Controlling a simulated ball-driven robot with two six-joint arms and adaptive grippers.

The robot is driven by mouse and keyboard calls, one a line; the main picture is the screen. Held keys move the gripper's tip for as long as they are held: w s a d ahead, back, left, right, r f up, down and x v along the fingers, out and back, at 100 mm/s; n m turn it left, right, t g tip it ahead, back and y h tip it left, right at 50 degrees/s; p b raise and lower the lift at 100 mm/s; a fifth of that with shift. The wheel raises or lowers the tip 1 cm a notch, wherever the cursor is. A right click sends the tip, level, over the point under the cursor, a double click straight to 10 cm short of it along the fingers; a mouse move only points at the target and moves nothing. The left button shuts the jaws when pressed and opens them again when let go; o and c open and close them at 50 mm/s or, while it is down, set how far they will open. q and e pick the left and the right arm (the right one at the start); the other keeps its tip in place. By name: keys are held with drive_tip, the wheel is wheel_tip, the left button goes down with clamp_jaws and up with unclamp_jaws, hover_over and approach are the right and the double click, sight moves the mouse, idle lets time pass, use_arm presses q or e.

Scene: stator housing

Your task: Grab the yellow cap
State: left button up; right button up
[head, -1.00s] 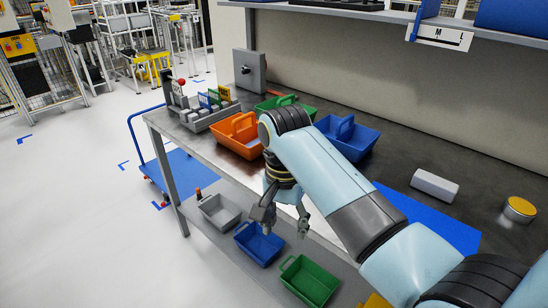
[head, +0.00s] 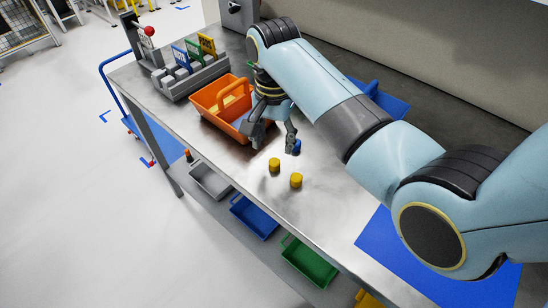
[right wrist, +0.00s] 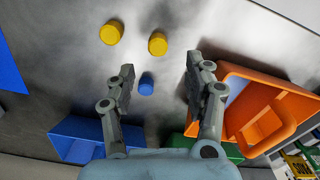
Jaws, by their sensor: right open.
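Two yellow caps stand on the metal table. My right gripper (head: 275,146) is open and empty, pointing down beside the caps. In the right wrist view, its fingertips (right wrist: 161,70) are spread, with the yellow caps beyond them. A blue cap (right wrist: 146,83) shows between the fingers there. My left gripper is not in view.
An orange bin (head: 207,108) stands close beside my right gripper. A blue bin (right wrist: 75,142) and a green bin (right wrist: 232,152) are farther back, partly hidden. A blue mat (head: 372,243) lies on the table.

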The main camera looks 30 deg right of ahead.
sight(274, 161)
drive_tip(key=shift+f, duration=0.8)
drive_tip(key=f, duration=0.4)
drive_tip(key=shift+s+f, duration=0.25)
drive_tip(key=shift+s, duration=0.05)
drive_tip(key=shift+f, duration=0.2)
drive_tip(key=shift+w, duration=0.1)
drive_tip(key=c, duration=0.4)
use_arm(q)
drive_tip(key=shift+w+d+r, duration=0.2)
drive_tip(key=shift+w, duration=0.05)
use_arm(e)
drive_tip(key=c, duration=0.4)
